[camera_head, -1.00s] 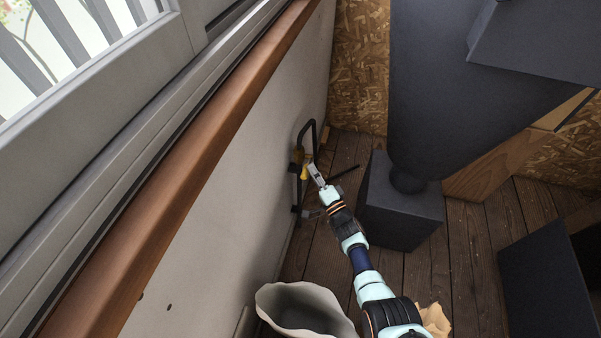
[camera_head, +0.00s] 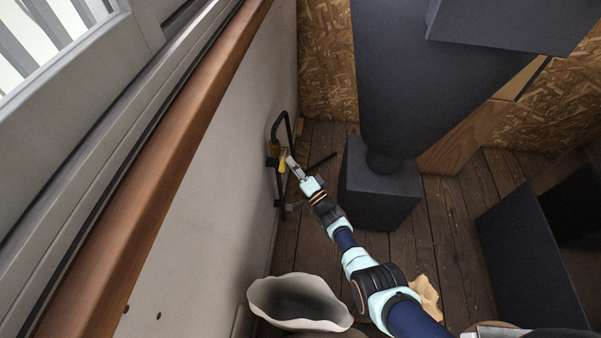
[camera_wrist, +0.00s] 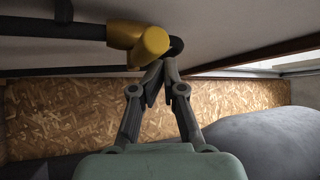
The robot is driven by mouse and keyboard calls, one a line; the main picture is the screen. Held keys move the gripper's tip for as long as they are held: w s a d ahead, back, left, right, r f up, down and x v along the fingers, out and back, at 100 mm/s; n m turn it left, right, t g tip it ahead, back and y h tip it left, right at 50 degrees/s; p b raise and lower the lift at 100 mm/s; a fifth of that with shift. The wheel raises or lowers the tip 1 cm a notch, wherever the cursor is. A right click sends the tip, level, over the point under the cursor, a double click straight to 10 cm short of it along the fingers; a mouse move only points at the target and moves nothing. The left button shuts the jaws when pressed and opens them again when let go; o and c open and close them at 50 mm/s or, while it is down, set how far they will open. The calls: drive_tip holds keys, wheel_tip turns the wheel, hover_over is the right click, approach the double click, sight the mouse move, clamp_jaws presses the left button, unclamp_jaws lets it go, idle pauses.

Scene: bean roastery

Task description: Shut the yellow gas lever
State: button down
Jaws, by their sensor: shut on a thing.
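The yellow gas lever (camera_head: 283,164) sits on a dark pipe (camera_head: 281,122) along the pale wall, beside a brass-coloured fitting (camera_head: 273,148). My gripper (camera_head: 290,160) is at the lever, its fingers nearly together. In the wrist view, the lever's rounded yellow end (camera_wrist: 155,42) lies just beyond the converged fingertips (camera_wrist: 156,66). My gripper is shut on the lever. The exact contact between the fingertips and the lever is partly hidden.
A large dark machine (camera_head: 405,90) on a block-like base (camera_head: 378,190) stands close to the right of my arm. An open pale sack (camera_head: 298,302) stands on the plank floor (camera_head: 430,240) near the wall. A wooden ledge (camera_head: 165,165) runs above the pipe.

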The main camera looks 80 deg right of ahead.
drive_tip(key=v, duration=1.1)
drive_tip(key=shift+s+a, duration=0.25)
drive_tip(key=shift+a, duration=0.1)
